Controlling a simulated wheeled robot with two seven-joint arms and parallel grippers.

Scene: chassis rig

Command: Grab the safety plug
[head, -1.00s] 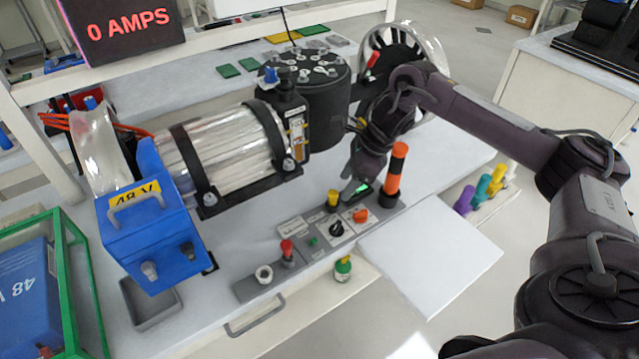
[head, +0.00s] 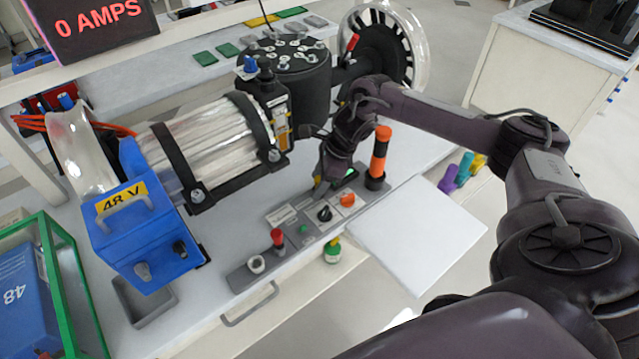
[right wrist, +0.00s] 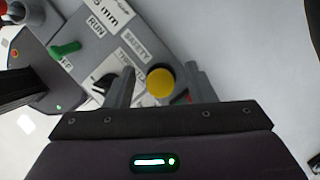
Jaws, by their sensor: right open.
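The safety plug shows in the right wrist view as a round yellow knob (right wrist: 160,83) beside a "SAFETY" label on the grey control panel (right wrist: 95,45). My right gripper (right wrist: 158,70) is open, with one finger on each side of the knob. I cannot tell whether either finger touches it. In the head view, my right gripper (head: 320,184) points down at the panel (head: 268,256) and mostly hides the yellow knob (head: 317,181). My left gripper is not in view.
An orange-and-black post (head: 379,155) stands close right of the gripper. A black dial (head: 325,213), an orange knob (head: 347,200) and a red button (head: 277,236) are on the panel. The motor (head: 205,145) lies behind. A white board (head: 415,240) is at right.

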